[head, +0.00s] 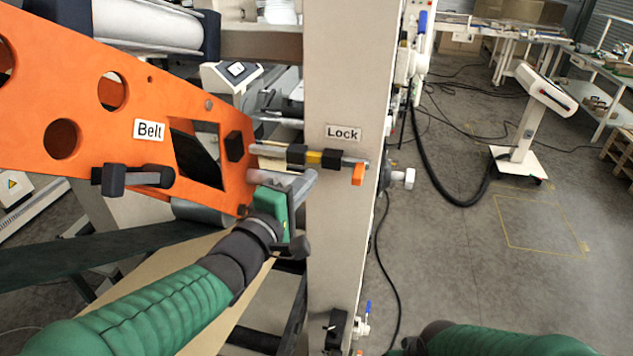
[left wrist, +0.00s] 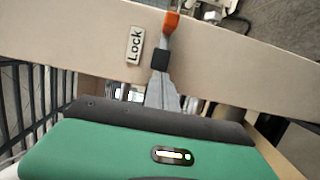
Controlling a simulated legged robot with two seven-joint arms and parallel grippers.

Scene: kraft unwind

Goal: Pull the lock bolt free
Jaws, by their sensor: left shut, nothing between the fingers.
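The lock bolt (head: 314,157) is a grey rod with a yellow band between two black blocks on a beige upright, below the "Lock" label (head: 343,132). Its orange handle (head: 358,174) hangs down at the right end; the handle also shows in the left wrist view (left wrist: 171,23). The rod's left end lies by the orange "Belt" arm (head: 100,125). My left gripper (head: 300,180) is shut and empty, just below the rod and left of the handle. In the left wrist view its grey fingers (left wrist: 162,92) point toward a black block. I cannot tell whether they touch the bolt.
A black-ended handle (head: 130,176) sticks out of the orange arm at the left. A grey knob (head: 402,179) stands out right of the upright. My right arm shows at the bottom right, its gripper out of sight. Open floor lies to the right.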

